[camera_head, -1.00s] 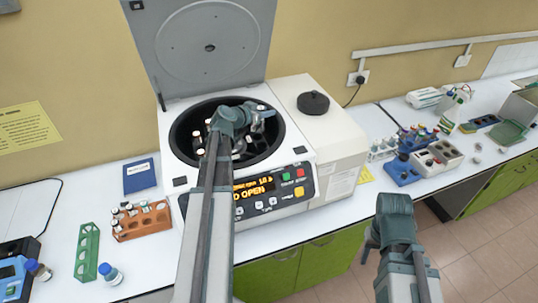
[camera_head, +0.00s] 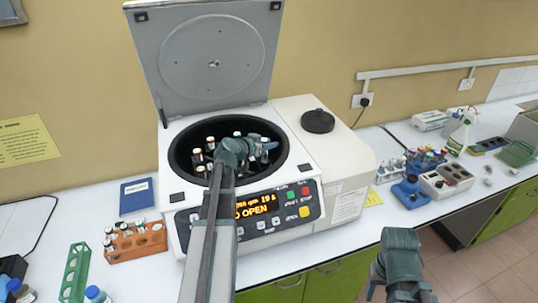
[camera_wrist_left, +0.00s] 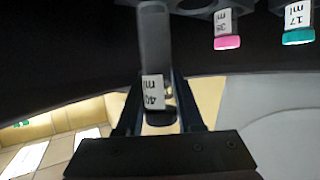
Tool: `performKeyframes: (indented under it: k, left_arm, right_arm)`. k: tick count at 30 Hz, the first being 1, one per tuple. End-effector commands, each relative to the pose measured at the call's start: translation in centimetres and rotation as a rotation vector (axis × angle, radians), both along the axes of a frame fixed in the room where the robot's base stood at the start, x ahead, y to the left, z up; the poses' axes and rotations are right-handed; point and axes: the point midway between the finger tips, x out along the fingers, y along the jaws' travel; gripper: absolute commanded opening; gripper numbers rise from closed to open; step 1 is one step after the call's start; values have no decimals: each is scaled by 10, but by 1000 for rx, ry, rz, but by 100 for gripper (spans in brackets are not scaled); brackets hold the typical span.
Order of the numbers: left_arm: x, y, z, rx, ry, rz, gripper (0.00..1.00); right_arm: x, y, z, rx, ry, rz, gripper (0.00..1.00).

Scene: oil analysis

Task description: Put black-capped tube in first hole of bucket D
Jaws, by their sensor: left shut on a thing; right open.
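The open centrifuge (camera_head: 181,238) holds several tubes in dark buckets inside its round bowl; I cannot read which bucket is D. My left gripper (camera_head: 264,150) is over the right part of the bowl. In the left wrist view it (camera_wrist_left: 158,95) is shut on the black-capped tube (camera_wrist_left: 153,45), which has a white label reading about 40 ml. The tube's far end is against dark bucket surroundings; I cannot tell whether it is in a hole. My right gripper (camera_head: 374,285) is low at the front right, open, its fingers mostly hidden.
A pink-capped tube (camera_wrist_left: 225,28) and a teal-capped tube (camera_wrist_left: 298,25) stand close by in the bowl. The raised lid (camera_head: 210,60) is behind. An orange rack (camera_head: 135,243) with tubes and a green rack (camera_head: 75,272) are left.

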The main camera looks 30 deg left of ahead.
Motion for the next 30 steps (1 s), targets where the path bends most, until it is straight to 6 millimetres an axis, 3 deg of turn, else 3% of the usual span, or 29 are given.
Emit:
performKeyframes:
  k: [9, 30]
  left_arm:
    - [0, 0, -37, 0, 0, 0, 0]
    - [0, 0, -48, 0, 0, 0, 0]
  right_arm:
    - [0, 0, -37, -1, 0, 7, 50]
    - [0, 0, -48, -1, 1, 8, 50]
